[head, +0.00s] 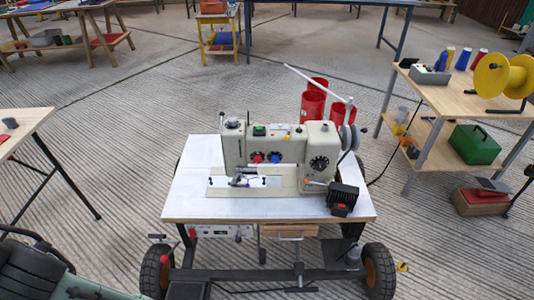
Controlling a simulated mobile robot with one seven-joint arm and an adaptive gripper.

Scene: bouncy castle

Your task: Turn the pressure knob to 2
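A cream sewing machine (285,145) stands upright on a white-topped wheeled table (190,205). A round knob (232,123) sits on top of its left end. A red dial (257,158) and a blue dial (274,158) are side by side on its front. A larger black dial (319,163) is on the right part of the front. I cannot tell from this view which of these is the pressure knob, and the markings are too small to read. My gripper is not in view.
Red thread cones (313,103) stand behind the machine. A black box (342,195) sits at the table's right front. A workbench (450,95) with a yellow reel (492,76) is at right. Ribbed floor is open between tables.

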